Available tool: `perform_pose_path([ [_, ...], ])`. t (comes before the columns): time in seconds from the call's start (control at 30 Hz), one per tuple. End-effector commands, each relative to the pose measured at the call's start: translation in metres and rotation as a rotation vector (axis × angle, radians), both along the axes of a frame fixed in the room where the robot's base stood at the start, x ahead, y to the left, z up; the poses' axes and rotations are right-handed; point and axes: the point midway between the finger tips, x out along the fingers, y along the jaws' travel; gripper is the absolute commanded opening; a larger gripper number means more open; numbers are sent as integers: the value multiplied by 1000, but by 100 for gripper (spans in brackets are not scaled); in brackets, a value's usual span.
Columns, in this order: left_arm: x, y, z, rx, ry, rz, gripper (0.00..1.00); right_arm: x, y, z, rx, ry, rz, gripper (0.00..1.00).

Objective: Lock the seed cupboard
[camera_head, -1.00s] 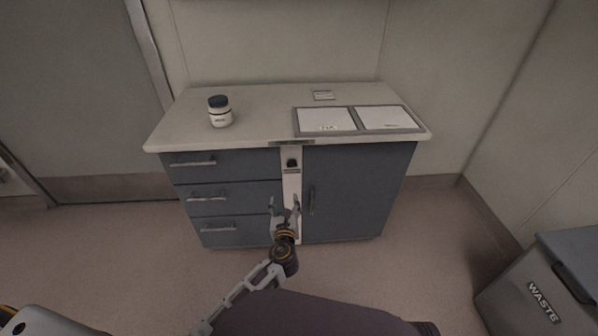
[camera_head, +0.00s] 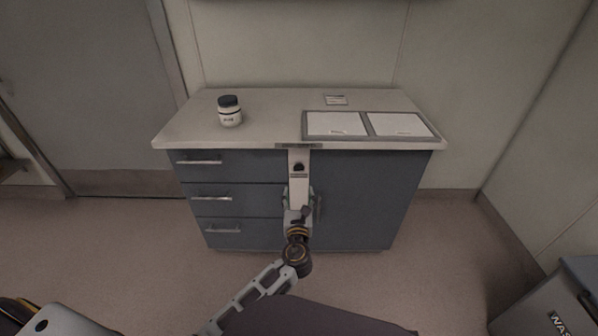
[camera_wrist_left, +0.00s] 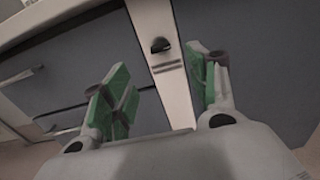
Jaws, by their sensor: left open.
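The seed cupboard (camera_head: 355,200) is the blue-grey door on the right half of the cabinet; it looks shut, with an upright handle (camera_head: 319,208). A pale strip (camera_head: 298,165) left of the door carries a black lock knob (camera_head: 299,167). In the left wrist view the knob (camera_wrist_left: 160,45) shows ahead, beyond the fingertips and between them. My left gripper (camera_head: 298,196) is in front of the strip, below the knob. In the left wrist view its green-padded fingers (camera_wrist_left: 158,75) are spread, with nothing between them. My right gripper does not show.
Drawers (camera_head: 232,197) with bar handles fill the cabinet's left half. On the worktop (camera_head: 265,115) stand a dark-lidded jar (camera_head: 229,111) and a grey tray with two white panels (camera_head: 370,137). A waste bin (camera_head: 545,300) stands at lower right. The floor beside the cabinet is clear.

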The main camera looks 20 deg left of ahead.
Motion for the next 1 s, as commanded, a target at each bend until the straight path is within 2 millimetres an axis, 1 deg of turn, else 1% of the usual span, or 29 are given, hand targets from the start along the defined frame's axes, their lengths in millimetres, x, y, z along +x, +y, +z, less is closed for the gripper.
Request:
perform_pose_path([
  [0.17,11,3,-1,1,-1,0,59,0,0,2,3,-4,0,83],
  [0.37,30,9,-1,-1,-1,2,59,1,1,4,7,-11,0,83],
  [0.6,54,16,-1,0,0,2,59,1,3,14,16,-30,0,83],
  [0.77,70,20,-1,-2,-1,1,59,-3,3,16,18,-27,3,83],
  [1.0,93,27,-1,0,0,1,59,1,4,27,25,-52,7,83],
])
